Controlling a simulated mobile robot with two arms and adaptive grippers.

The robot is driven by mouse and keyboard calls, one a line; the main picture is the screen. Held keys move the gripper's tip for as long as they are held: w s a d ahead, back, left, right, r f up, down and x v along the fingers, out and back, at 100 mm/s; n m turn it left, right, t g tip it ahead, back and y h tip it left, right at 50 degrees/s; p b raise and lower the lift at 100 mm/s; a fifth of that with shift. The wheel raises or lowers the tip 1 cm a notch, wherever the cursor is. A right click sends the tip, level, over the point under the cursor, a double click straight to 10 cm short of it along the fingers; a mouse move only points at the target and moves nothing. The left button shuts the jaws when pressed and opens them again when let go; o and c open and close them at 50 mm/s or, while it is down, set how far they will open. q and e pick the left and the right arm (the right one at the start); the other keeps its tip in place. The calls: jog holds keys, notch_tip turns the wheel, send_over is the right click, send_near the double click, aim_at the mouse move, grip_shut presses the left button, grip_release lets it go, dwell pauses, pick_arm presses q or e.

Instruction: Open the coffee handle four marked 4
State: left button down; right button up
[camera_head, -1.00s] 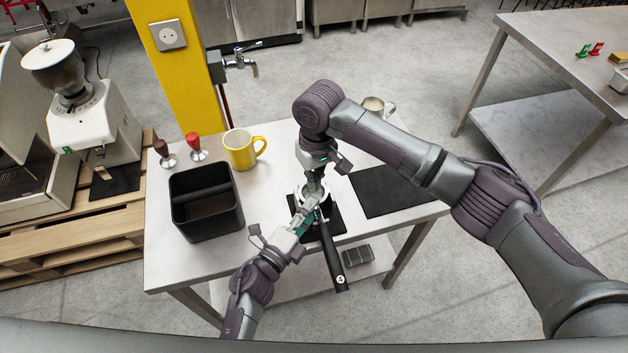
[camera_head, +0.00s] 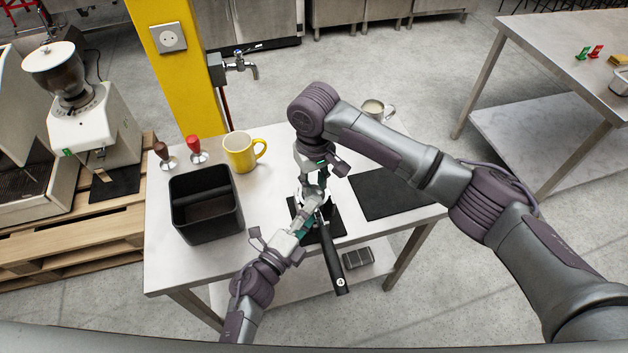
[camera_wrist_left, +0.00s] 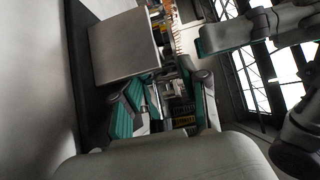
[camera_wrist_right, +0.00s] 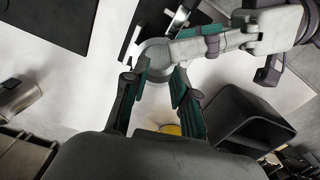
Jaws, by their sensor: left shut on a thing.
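The coffee handle marked 4 (camera_head: 333,262) has a black grip with a white 4 at its end. It points toward me past the table's front edge. Its metal head is mostly hidden by my grippers above a black stand (camera_head: 333,230). My left gripper (camera_head: 312,206) reaches in from the left and is shut on the coffee handle near its head. My right gripper (camera_head: 313,188) points down over the head. In the right wrist view my right gripper (camera_wrist_right: 157,75) has its fingers apart, with a round grey part between or just beyond the tips; contact is unclear.
A black knock box (camera_head: 205,205) stands left on the table, with a yellow mug (camera_head: 238,152) and two tampers behind it. A black mat (camera_head: 385,192) lies right and a metal jug (camera_head: 373,109) stands behind. A grinder (camera_head: 85,115) stands far left.

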aim_at(314, 198)
pick_arm(q)
jog(key=shift+s+f, duration=0.1)
jog(key=shift+f, duration=0.05)
pick_arm(e)
notch_tip(314, 198, up, 12)
dwell(0.3)
pick_arm(q)
jog(key=c, duration=0.5)
grip_release()
jog(key=shift+d, duration=0.1)
jog(key=v, duration=1.2)
